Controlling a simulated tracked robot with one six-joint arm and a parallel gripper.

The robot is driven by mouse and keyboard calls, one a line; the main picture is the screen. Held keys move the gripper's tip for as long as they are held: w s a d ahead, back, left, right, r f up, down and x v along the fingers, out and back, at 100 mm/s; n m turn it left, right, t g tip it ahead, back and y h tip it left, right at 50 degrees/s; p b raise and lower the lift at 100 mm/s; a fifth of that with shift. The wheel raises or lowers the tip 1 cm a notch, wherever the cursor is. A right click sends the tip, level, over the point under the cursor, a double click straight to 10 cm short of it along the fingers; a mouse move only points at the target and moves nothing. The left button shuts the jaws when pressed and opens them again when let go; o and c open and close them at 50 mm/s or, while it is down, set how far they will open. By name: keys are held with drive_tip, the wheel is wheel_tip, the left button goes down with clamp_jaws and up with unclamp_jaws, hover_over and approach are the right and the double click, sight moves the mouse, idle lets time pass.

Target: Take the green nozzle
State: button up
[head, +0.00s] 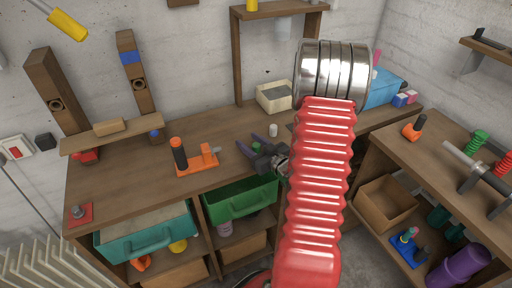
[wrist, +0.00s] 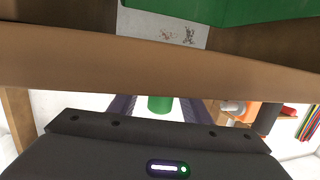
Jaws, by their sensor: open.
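The green nozzle (head: 256,147) is a small green piece near the front edge of the workbench, partly hidden by my gripper in the head view. In the wrist view the nozzle (wrist: 160,104) shows as a short green cylinder between my two dark fingers, with a gap on either side. My gripper (head: 257,140) is open, its fingers spread around the nozzle and pointing toward the back of the bench. I cannot tell how deep the nozzle sits between the fingers.
The workbench (head: 115,185) holds an orange tool (head: 197,163) to the left and a small white cylinder (head: 273,130) just behind my gripper. A green drawer (head: 240,202) stands out below the bench edge. A cream bin (head: 275,97) stands farther back. My red arm covers the bench to the right.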

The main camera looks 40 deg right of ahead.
drive_tip(key=shift+c, duration=0.4)
clamp_jaws()
drive_tip(key=shift+r, duration=0.1)
wheel_tip(320, 180, up, 10)
idle(0.9)
idle(0.5)
